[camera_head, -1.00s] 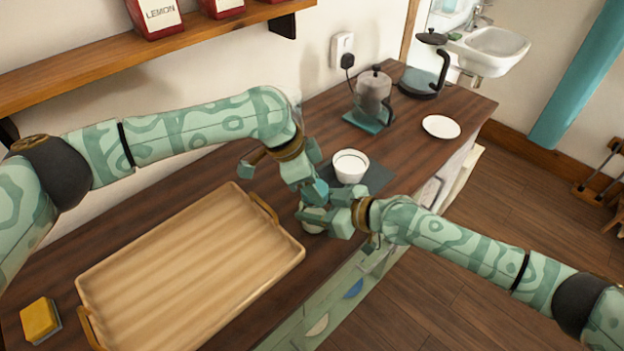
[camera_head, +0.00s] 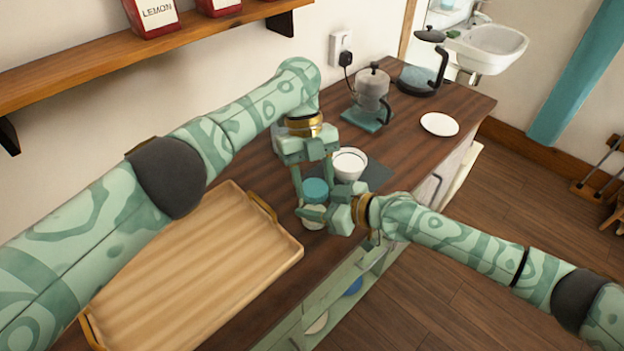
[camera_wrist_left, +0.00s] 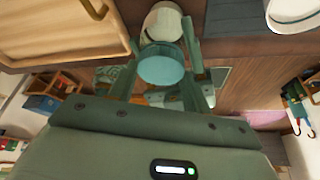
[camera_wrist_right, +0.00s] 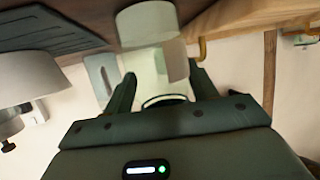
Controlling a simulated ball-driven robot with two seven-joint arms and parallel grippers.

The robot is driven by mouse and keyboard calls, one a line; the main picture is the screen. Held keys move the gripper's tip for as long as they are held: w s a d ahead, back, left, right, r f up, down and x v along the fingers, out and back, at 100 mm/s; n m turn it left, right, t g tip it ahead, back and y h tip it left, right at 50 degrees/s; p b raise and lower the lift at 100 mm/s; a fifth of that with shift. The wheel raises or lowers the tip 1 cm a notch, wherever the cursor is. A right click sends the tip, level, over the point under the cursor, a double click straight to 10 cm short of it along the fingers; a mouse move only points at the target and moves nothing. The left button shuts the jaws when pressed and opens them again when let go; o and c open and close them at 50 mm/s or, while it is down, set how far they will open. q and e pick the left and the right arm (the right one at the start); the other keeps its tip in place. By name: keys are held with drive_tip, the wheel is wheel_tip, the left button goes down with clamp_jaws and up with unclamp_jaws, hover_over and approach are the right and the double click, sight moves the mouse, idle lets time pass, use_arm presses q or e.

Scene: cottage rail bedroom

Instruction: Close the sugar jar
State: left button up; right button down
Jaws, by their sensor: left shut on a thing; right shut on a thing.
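The teal lid (camera_head: 315,187) is between the fingers of my left gripper (camera_head: 314,182), which is shut on it and points down. The pale sugar jar (camera_head: 313,224) stands upright below the lid near the counter's front edge. My right gripper (camera_head: 322,213) is shut on the jar from the right side. I cannot tell whether lid and jar touch. The fingers hide part of the jar.
A wooden tray (camera_head: 185,262) lies left of the jar. A white bowl (camera_head: 349,164) on a dark mat (camera_head: 378,177) stands just behind my grippers. A coffee pot (camera_head: 373,87), a kettle (camera_head: 420,78) and a white plate (camera_head: 439,124) are farther back.

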use_arm(q)
drive_tip(key=shift+a+m, duration=0.25)
drive_tip(key=shift+m, duration=0.15)
drive_tip(key=o, duration=0.9)
drive_tip(key=shift+s, duration=0.1)
drive_tip(key=shift+r, duration=2.2)
drive_tip(key=shift+c, duration=0.2)
